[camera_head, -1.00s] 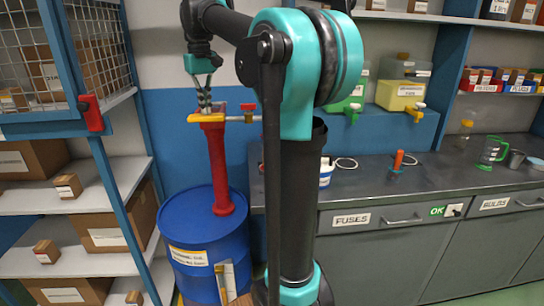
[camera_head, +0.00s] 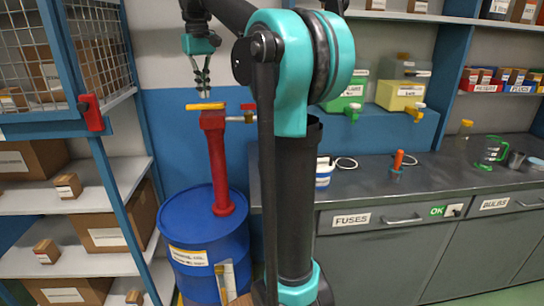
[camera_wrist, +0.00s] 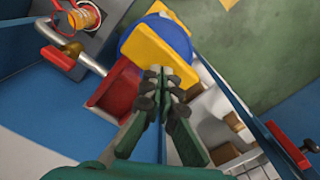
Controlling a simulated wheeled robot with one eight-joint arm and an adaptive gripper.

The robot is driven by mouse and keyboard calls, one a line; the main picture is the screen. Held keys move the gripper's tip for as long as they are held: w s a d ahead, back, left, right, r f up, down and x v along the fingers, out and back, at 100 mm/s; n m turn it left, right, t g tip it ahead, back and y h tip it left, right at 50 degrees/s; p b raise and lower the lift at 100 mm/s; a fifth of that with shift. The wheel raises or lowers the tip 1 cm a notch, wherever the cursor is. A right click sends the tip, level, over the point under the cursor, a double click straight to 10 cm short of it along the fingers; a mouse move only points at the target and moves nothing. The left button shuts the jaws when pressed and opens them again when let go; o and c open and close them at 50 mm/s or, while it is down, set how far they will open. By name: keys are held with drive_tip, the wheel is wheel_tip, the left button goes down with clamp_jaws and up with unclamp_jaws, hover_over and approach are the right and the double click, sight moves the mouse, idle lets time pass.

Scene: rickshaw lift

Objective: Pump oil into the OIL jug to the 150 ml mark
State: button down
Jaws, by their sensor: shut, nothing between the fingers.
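The red pump (camera_head: 215,160) stands on the blue drum (camera_head: 205,243), with its yellow handle (camera_head: 205,106) on top. My gripper (camera_head: 203,90) is shut and empty, pointing down just above the handle. In the wrist view the fingertips (camera_wrist: 165,73) are together in front of the yellow handle (camera_wrist: 158,52); whether they touch it is unclear. A metal spout (camera_wrist: 75,52) runs from the pump to the upper left. Near its end is a clear vessel with a red rim and amber liquid (camera_wrist: 86,17), probably the OIL jug. Its label and marks are unreadable, and my arm hides it in the head view.
A shelf rack with a red-handled mesh door (camera_head: 92,113) stands left of the drum. The grey counter (camera_head: 440,165) at right holds a green-handled jug (camera_head: 490,150), an orange-handled tool (camera_head: 397,162) and a blue-white container (camera_head: 323,172). Yellow and green canisters stand behind.

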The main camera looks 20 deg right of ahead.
drive_tip(key=shift+r, duration=3)
